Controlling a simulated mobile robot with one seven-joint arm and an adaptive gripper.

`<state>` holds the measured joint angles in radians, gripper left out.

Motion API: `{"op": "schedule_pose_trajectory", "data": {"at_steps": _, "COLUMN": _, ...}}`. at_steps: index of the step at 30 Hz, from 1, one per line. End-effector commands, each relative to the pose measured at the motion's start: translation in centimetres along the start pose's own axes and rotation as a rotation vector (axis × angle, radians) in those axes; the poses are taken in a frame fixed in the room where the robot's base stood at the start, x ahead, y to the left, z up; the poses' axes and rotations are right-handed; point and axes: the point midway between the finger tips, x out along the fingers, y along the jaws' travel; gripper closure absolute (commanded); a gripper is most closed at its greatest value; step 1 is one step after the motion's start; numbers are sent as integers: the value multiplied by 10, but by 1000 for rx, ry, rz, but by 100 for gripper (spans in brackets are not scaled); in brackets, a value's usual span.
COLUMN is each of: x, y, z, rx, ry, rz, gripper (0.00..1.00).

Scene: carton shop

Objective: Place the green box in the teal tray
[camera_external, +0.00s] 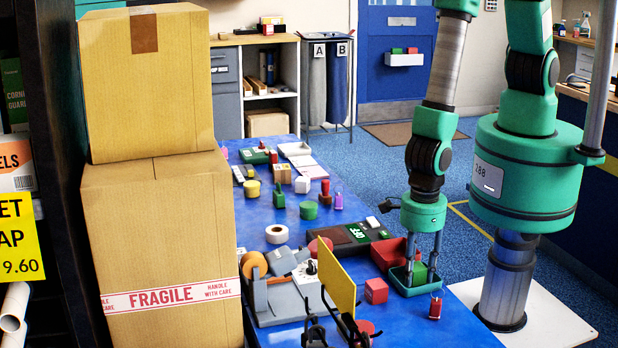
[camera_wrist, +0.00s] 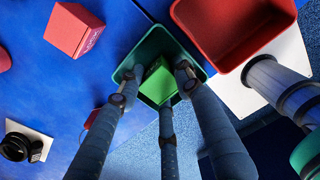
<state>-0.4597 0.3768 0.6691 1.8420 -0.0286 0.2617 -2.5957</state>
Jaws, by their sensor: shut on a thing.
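The green box (camera_external: 420,274) is between the fingers of my gripper (camera_external: 422,279), at the teal tray (camera_external: 412,290) near the table's right edge. In the wrist view the fingers of my gripper (camera_wrist: 158,90) close around the green box (camera_wrist: 158,82). The box sits within the outline of the teal tray (camera_wrist: 152,42). Whether its underside touches the tray floor cannot be told, as the fingers and tray wall hide it.
A red tray (camera_external: 386,254) adjoins the teal tray on its far side. A red cube (camera_external: 376,291) lies to the left. A yellow upright panel (camera_external: 338,286) stands nearer the camera. Stacked cartons (camera_external: 160,220) block the left. A small red item (camera_external: 435,307) is close in front of the tray.

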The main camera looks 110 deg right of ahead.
Motion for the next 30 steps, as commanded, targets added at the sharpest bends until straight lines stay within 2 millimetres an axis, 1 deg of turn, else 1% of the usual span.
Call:
{"op": "schedule_pose_trajectory", "data": {"at_steps": 6, "x": 3, "y": 0, "z": 0, "rx": 0, "ry": 0, "rz": 0, "gripper": 91}}
{"op": "schedule_pose_trajectory", "data": {"at_steps": 7, "x": 3, "y": 0, "z": 0, "rx": 0, "ry": 0, "rz": 0, "gripper": 61}}
{"op": "schedule_pose_trajectory", "data": {"at_steps": 8, "x": 3, "y": 0, "z": 0, "rx": 0, "ry": 0, "rz": 0, "gripper": 57}}
{"op": "schedule_pose_trajectory", "data": {"at_steps": 20, "x": 0, "y": 0, "z": 0, "rx": 0, "ry": 0, "rz": 0, "gripper": 57}}
{"op": "schedule_pose_trajectory", "data": {"at_steps": 26, "x": -14, "y": 1, "z": 1, "rx": 0, "ry": -3, "rz": 2, "gripper": 57}}
{"op": "schedule_pose_trajectory", "data": {"at_steps": 30, "x": -32, "y": 0, "z": 1, "rx": 0, "ry": -2, "rz": 1, "gripper": 57}}
